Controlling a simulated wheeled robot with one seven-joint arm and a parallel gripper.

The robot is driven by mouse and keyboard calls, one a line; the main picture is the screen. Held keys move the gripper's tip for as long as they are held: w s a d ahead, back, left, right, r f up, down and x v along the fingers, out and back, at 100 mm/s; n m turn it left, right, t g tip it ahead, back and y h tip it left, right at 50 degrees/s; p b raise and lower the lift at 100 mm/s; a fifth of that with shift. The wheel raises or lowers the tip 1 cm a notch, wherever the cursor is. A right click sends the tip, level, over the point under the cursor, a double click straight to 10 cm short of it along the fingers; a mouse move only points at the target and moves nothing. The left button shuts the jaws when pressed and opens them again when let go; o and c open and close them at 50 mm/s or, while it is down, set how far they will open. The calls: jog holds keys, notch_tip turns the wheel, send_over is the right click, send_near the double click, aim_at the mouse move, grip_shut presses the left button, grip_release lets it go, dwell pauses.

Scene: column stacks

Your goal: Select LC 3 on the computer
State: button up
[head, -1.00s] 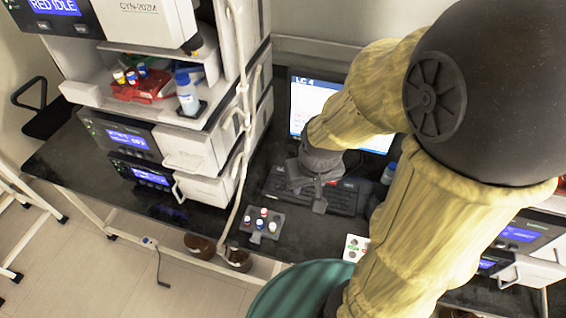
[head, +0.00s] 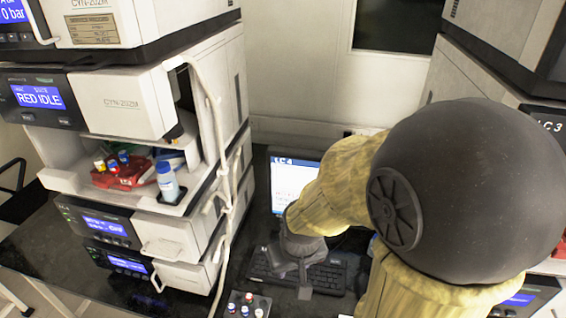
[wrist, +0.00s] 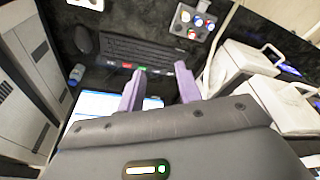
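The computer screen (head: 287,185) stands behind the keyboard, partly hidden by my arm. Its blue header appears to read LC 4, with reddish text on white below. In the wrist view the screen (wrist: 88,104) shows only in part, behind my gripper. The black keyboard (head: 328,277) lies in front of the screen; in the wrist view the keyboard (wrist: 150,52) has coloured keys (wrist: 127,66), green, red and white, along its screen-side edge. My gripper (wrist: 160,68) is open and empty, its two purple fingers apart over that edge. Whether they touch it I cannot tell.
A vial tray (wrist: 195,20) and a mouse (wrist: 84,38) lie near the keyboard. Instrument stacks flank it; the left one (head: 150,100) has hanging tubing, and the right one carries an LC 3 label (head: 550,125). A small bottle (wrist: 76,74) stands beside the screen.

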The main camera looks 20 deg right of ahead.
grip_shut()
dwell(1.5)
